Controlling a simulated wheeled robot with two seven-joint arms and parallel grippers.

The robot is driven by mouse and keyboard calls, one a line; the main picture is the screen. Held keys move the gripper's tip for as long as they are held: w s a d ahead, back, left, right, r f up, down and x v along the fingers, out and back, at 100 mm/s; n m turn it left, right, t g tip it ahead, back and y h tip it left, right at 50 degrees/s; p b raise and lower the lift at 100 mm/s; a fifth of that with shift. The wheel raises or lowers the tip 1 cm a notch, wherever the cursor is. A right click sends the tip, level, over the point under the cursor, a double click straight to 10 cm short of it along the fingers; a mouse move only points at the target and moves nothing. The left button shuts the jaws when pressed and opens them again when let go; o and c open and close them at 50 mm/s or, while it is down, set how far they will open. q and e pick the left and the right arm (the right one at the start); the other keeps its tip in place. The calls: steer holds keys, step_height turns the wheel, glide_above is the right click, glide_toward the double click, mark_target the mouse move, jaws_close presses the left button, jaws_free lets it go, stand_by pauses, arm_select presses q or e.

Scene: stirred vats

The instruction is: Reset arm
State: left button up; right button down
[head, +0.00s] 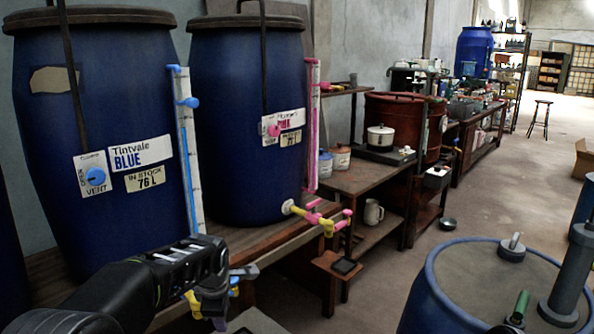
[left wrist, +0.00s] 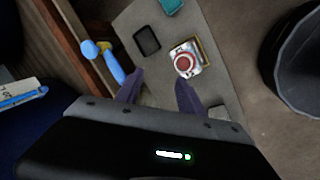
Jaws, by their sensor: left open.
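My left arm comes in at the lower left of the head view. Its gripper (head: 222,300) is in front of the shelf under the vat labelled Tintvale BLUE (head: 85,225). In the left wrist view the two fingers of the left gripper (left wrist: 158,92) stand apart with nothing between them. A blue tap handle (left wrist: 107,62) with a yellow part lies just beyond the left finger. A grey surface (left wrist: 150,15) below the fingers bears a dark square pad and a red-and-white item (left wrist: 186,60). My right gripper is not in view.
A second blue vat (head: 235,180) with a pink-and-yellow tap (head: 318,215) stands beside the first. A wooden bench (head: 362,178) holds jars and a white pot (head: 380,138). A blue drum (head: 430,290) is at the lower right. The floor aisle (head: 480,215) between is largely clear.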

arm_select(q)
steer(key=s+d+f+m+h+p, duration=0.1)
steer(key=s+d+f+m+p, duration=0.15)
steer(key=f+m, duration=0.3)
steer(key=s+d+f+m+h+p, duration=0.1)
steer(key=s+d+f+m, duration=0.25)
steer(key=f, duration=0.25)
steer(key=s+d+f+m+h+p, duration=0.1)
steer(key=s+d+f+m, duration=0.2)
steer(key=s+f+m, duration=0.15)
steer(key=s+f+m+g+p, duration=0.1)
steer(key=s+f+p, duration=0.1)
steer(key=s, duration=1.1)
steer(key=s+d+f+m+g+h+p, duration=0.1)
steer(key=s+p, duration=0.4)
steer(key=s, duration=0.8)
step_height(320, 180, down, 2)
steer(key=shift+d+f+m+g+h, duration=0.15)
steer(key=shift+m+g+h, duration=0.15)
steer(key=shift+m+g, duration=0.3)
